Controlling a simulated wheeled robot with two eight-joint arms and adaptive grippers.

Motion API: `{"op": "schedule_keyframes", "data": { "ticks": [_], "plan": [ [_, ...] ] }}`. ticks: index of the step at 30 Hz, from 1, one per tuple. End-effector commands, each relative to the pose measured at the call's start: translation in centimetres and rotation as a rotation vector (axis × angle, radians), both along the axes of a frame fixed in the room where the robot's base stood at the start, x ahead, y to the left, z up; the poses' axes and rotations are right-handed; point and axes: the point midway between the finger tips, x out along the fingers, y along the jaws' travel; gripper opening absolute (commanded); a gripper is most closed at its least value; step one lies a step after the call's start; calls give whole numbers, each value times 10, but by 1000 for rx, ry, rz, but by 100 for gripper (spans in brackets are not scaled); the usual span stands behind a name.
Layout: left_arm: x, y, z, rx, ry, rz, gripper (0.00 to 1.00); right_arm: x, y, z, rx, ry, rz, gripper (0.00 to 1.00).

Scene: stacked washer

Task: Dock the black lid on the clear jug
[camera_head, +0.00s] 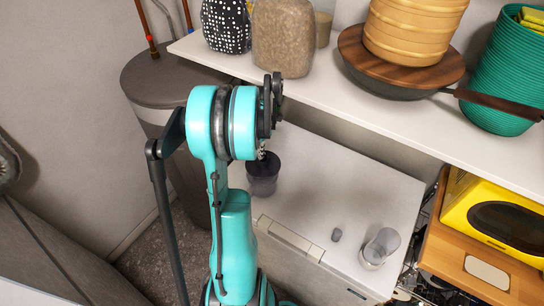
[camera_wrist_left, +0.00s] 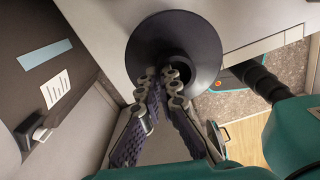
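The black lid (camera_head: 263,172) shows at the left part of the white top surface in the head view, just below my left gripper (camera_head: 262,153). In the left wrist view the lid (camera_wrist_left: 207,50) is a dark, round, flared piece with a darker middle. The fingertips of my left gripper (camera_wrist_left: 163,78) are close together at this middle and appear shut on it. Whether the lid's underside touches the surface is hard to tell. The clear jug (camera_head: 380,247) stands apart, upright near the right front of the white top (camera_head: 315,205). My right gripper is not in view.
Behind, a white shelf (camera_head: 330,95) holds vases, a yellow basket stack and a pan. A yellow box (camera_head: 495,215) is at the right. The middle of the white top is clear.

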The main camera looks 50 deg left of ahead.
Motion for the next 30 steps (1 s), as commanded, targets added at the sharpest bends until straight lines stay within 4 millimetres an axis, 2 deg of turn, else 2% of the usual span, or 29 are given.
{"op": "schedule_keyframes", "data": {
  "ticks": [3, 8, 21, 30],
  "plan": [
    [-3, 5, 3, 0, 0, 39, 0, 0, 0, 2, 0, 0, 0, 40],
    [-3, 5, -3, 0, -1, 49, 0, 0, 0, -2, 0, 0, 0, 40],
    [-3, 5, -47, 0, -1, 46, 0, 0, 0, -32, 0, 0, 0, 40],
    [-3, 5, -55, 0, -1, 46, 0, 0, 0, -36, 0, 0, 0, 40]
  ]
}}
